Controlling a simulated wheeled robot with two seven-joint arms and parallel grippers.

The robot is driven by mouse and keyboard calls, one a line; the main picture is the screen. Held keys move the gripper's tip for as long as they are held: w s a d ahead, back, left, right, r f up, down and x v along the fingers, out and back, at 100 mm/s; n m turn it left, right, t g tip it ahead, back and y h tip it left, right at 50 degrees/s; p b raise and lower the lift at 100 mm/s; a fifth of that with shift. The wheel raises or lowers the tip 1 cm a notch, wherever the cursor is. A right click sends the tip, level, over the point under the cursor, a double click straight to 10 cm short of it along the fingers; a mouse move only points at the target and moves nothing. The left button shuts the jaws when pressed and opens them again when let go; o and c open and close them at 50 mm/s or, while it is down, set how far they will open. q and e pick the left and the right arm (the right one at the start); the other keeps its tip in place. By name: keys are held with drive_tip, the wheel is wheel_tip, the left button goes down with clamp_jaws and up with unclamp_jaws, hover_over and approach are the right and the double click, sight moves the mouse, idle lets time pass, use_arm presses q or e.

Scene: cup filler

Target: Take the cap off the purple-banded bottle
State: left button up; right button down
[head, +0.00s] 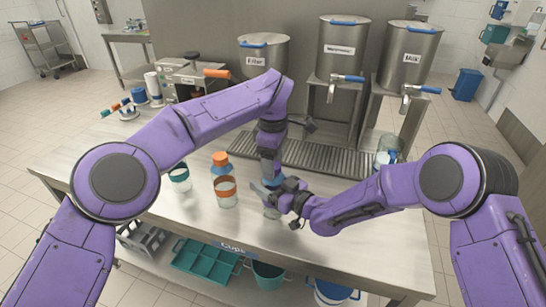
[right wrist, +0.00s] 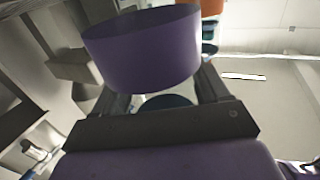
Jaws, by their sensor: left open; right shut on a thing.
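My right gripper (head: 287,197) reaches in from the right over the front middle of the table. It is shut on the purple-banded bottle, whose wide purple band (right wrist: 140,48) fills the top of the right wrist view between the fingers. In the head view the arms hide most of this bottle; only a pale lower part (head: 271,212) shows under the right gripper. My left gripper (head: 268,178) points down just above the right one, close over the bottle. It is open; its fingers are hard to make out. The bottle's cap cannot be made out clearly in either view.
An orange-banded bottle with an orange cap (head: 224,187) stands close left of my grippers. A teal-banded container (head: 179,177) stands farther left. Steel dispensers (head: 343,48) with blue-handled taps stand behind a drip grate (head: 325,158). The table's front left (head: 150,205) is clear.

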use_arm(q)
drive_tip(key=c, duration=1.1)
